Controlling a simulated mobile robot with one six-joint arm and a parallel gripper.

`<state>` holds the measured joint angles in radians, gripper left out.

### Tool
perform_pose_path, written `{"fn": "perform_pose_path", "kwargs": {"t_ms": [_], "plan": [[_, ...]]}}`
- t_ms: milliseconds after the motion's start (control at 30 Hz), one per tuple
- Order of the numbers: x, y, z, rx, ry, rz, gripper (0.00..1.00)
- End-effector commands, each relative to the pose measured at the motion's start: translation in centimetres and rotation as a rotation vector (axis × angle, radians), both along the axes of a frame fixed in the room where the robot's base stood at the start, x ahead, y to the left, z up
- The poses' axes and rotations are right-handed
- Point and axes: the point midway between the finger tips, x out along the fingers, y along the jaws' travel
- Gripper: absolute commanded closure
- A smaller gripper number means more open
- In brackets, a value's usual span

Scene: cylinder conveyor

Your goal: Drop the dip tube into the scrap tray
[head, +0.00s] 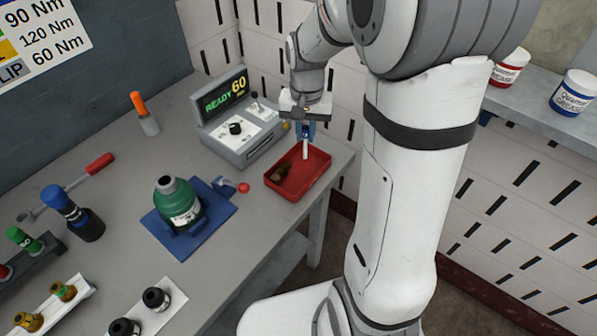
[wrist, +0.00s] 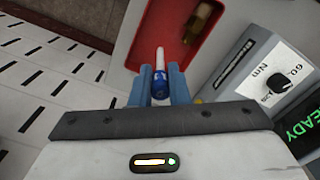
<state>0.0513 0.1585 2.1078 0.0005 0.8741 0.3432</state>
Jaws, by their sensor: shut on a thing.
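My gripper (head: 306,129) is above the red scrap tray (head: 318,177) at the right end of the bench in the head view. It is shut on the dip tube (head: 306,149), a white tube that points down over the tray. In the wrist view, the blue fingers (wrist: 160,86) clasp a blue part of the tube (wrist: 160,75), and its white end points at the tray (wrist: 148,38). A brownish brass piece (head: 282,171) lies in the tray.
A grey controller box (head: 238,140) reading READY 60 stands behind and left of the tray. Tools and fittings fill the bench's left side.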

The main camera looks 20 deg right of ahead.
Motion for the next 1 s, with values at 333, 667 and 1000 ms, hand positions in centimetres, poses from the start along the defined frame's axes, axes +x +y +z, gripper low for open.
{"fn": "perform_pose_path", "kwargs": {"t_ms": [333, 667, 1000], "plan": [[0.0, 0.0, -4.0, 0.000, 0.001, 0.000, 1.00], [0.0, 0.0, -4.0, 0.000, 0.001, 0.000, 0.82], [0.0, 0.0, -4.0, 0.000, 0.001, 0.000, 0.59]]}}
